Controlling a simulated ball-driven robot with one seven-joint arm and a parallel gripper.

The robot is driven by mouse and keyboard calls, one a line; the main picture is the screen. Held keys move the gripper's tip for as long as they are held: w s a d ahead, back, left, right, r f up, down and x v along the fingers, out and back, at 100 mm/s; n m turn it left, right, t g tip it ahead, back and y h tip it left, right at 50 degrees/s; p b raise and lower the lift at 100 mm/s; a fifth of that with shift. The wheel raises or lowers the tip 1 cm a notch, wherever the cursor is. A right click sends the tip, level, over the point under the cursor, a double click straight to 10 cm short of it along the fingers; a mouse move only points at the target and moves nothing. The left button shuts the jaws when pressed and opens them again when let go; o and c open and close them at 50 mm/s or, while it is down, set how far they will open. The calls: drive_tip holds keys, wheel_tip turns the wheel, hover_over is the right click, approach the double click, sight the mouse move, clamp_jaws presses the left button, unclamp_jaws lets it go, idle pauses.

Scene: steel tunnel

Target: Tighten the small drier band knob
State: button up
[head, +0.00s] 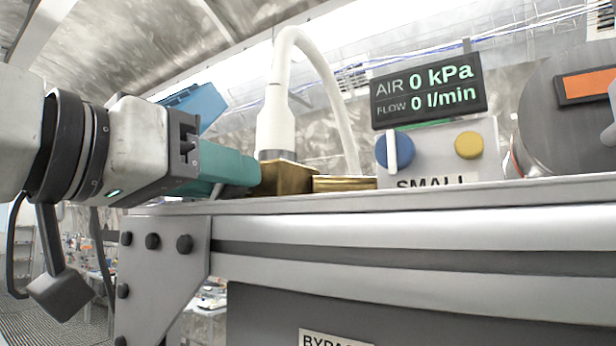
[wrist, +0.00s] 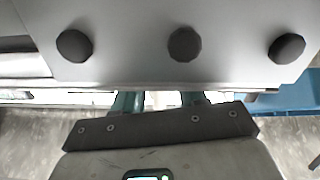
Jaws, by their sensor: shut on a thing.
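My gripper (head: 250,172) reaches in from the left in the head view, with teal fingers just above the bench top. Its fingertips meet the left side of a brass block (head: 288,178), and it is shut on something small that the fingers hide. I take this to be the small drier band knob, which I cannot make out itself. In the wrist view only the bases of my gripper's teal fingers (wrist: 160,103) show, and a steel plate (wrist: 120,45) hides their tips.
A white hose (head: 275,120) rises from the brass block. To the right are a panel marked SMALL with a blue knob (head: 396,152) and a yellow button (head: 468,145), and a display (head: 428,94) reading 0 kPa and 0 l/min. The bench edge (head: 420,230) runs below.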

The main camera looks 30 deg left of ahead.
drive_tip(key=m+b, duration=0.1)
drive_tip(key=m, duration=0.3)
drive_tip(key=shift+m, duration=0.3)
drive_tip(key=o, duration=1.1)
drive_tip(key=shift+c, duration=0.2)
drive_tip(key=s, duration=1)
drive_tip(key=shift+s+a, duration=0.4)
